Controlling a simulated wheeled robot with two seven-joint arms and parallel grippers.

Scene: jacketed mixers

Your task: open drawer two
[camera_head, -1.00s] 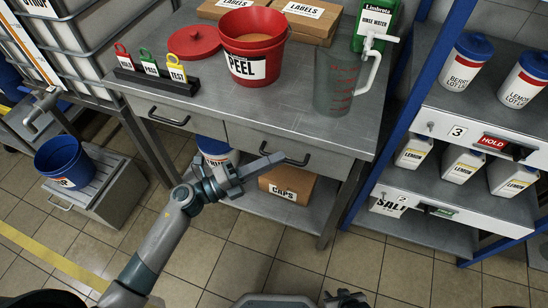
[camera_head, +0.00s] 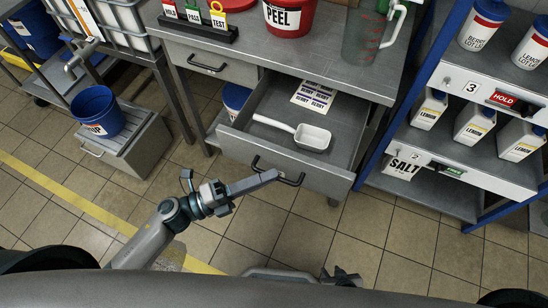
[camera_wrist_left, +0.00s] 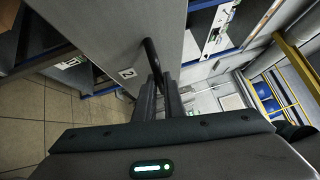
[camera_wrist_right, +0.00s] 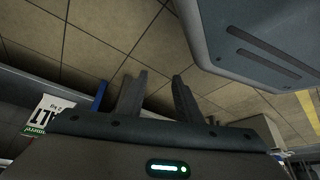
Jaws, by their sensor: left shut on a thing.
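Drawer two (camera_head: 300,165), under the right half of the metal table, stands pulled well out. Its front carries a "2" tag in the left wrist view (camera_wrist_left: 127,73). Inside lie a white scoop (camera_head: 312,137) and a sheet of "BERRY" labels (camera_head: 315,96). My left gripper (camera_head: 279,176) is shut on the dark bar handle (camera_head: 262,165) of this drawer; the handle also shows between the fingers in the left wrist view (camera_wrist_left: 153,58). My right gripper (camera_head: 345,276) is low at the bottom of the head view. Its fingers are apart and empty in the right wrist view (camera_wrist_right: 157,95).
The other drawer (camera_head: 210,62), at the left, is shut. A red PEEL bucket (camera_head: 290,17) and a clear jug (camera_head: 366,40) stand on the tabletop (camera_head: 300,55). A blue-posted shelf (camera_head: 455,168) with bottles stands right. Floor is clear at lower right.

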